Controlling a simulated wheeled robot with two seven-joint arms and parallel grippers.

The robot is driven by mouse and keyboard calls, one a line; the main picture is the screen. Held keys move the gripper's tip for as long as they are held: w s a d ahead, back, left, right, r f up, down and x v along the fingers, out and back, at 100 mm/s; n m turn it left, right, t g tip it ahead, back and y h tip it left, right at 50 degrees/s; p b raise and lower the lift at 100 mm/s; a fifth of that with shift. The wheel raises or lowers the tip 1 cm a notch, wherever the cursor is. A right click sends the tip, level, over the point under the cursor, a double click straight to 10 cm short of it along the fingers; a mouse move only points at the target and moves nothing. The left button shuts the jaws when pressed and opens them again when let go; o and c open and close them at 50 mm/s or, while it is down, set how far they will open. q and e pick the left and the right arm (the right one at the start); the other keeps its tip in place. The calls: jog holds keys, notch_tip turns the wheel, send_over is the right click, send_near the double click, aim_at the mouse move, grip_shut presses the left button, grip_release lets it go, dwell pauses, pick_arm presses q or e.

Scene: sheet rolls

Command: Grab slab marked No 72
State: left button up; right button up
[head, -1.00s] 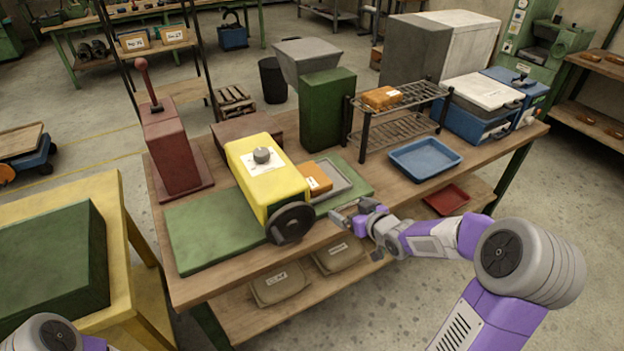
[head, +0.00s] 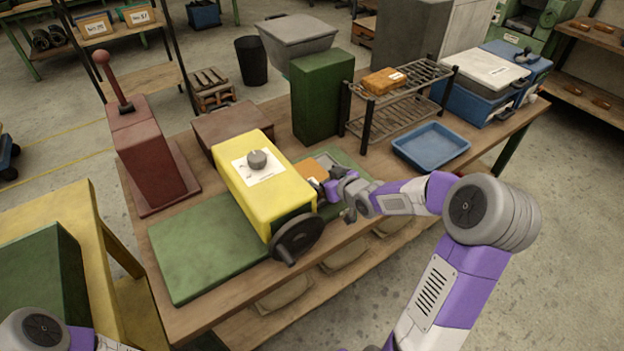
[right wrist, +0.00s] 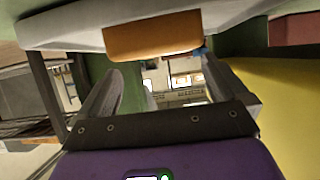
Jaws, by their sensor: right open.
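An orange slab (head: 312,170) lies on a grey tray (head: 330,161) just right of the yellow machine (head: 262,185). My right gripper (head: 333,188) is open at the slab's near side and partly covers it; its label cannot be read. In the right wrist view the slab (right wrist: 152,40) shows above and between the spread fingers of the gripper (right wrist: 160,85), with nothing held. A second orange slab (head: 383,80) with a white label lies on top of the black rack; its mark is too small to read. My left gripper is out of view.
The yellow machine with its dark handwheel (head: 297,238) stands close left of my right gripper. The green block (head: 322,97), the rack (head: 410,98) and a blue tray (head: 430,147) stand behind and to the right. Bare bench lies between the tray and my arm.

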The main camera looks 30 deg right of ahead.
aim_at(314, 175)
jog(key=b+x, duration=0.1)
jog(key=x, duration=0.1)
jog(key=b+x, duration=0.1)
jog(key=shift+w+a+f, duration=0.15)
jog(key=shift+w+f, duration=0.05)
jog(key=shift+f, duration=0.3)
jog(key=shift+w, duration=0.3)
jog(key=shift+c, duration=0.2)
jog(key=c, duration=0.9)
jog(key=shift+r, duration=0.2)
jog(key=shift+c, duration=0.9)
